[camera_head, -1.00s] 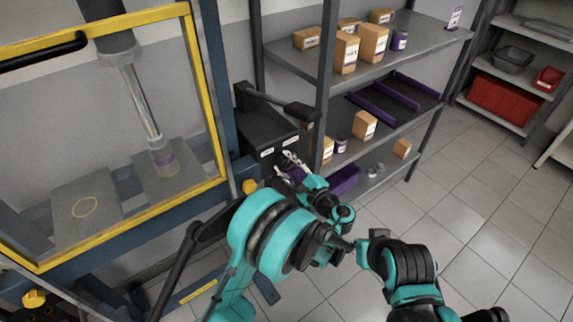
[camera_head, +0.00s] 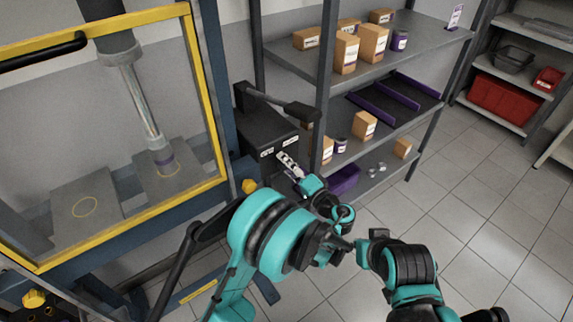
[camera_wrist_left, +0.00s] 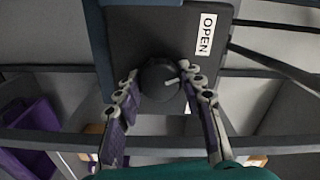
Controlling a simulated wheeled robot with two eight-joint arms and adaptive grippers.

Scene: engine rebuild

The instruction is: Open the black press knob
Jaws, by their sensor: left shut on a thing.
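The black press knob (camera_wrist_left: 158,78) shows in the left wrist view, a round dark knob on the face of the dark control box (camera_wrist_left: 135,30). A white OPEN label (camera_wrist_left: 206,35) is on that face near it. My left gripper (camera_wrist_left: 158,88) has its two fingers on either side of the knob and is shut on it. In the head view, my left gripper (camera_head: 288,162) is at the front of the control box (camera_head: 262,125), below its labels. The knob is hidden there. My right gripper is not in view.
The press (camera_head: 205,90) with its yellow-framed window stands left of the box. A lever (camera_head: 290,105) sticks out above the box. A grey shelf (camera_head: 440,45) with cartons stands to the right. The tiled floor (camera_head: 470,220) is clear.

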